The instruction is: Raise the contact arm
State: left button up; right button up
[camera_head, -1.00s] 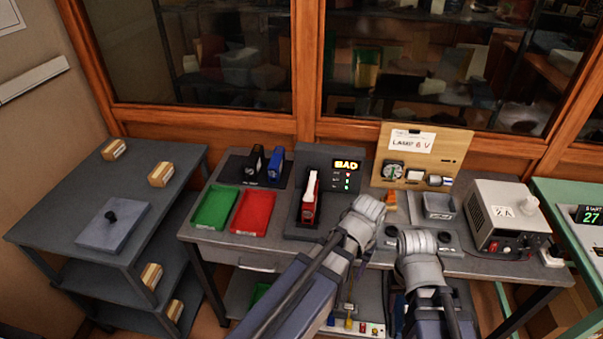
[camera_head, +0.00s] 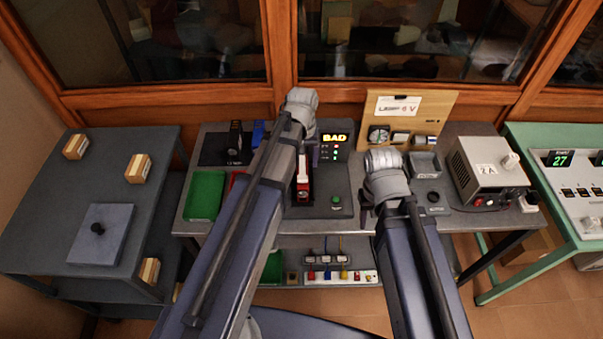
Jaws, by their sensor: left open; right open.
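The black tester (camera_head: 325,197) stands at the middle of the bench, with a lit yellow "BAD" display (camera_head: 334,138) and a green button. A red-and-white piece (camera_head: 303,180) stands upright on it. My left arm hides the tester's left side, and I cannot clearly make out the contact arm. My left gripper (camera_head: 303,128) is over the back of the tester, above and behind the red-and-white piece. It is open, and its fingers are mostly hidden by its wrist. My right gripper (camera_head: 368,204) is open and empty, just right of the tester.
A green tray (camera_head: 205,195) and a mostly hidden red tray lie left of the tester. A wooden "LAMP 6 V" board (camera_head: 440,108), a grey bin (camera_head: 424,165) and a power supply (camera_head: 486,168) stand on the right. A side table (camera_head: 60,205) holds wooden blocks.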

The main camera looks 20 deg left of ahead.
aim_at(303, 177)
pick_arm(q)
notch_tip(303, 177, down, 7)
jog(key=b, duration=0.7)
jog(key=shift+f, duration=0.2)
grip_shut()
dwell(1.0)
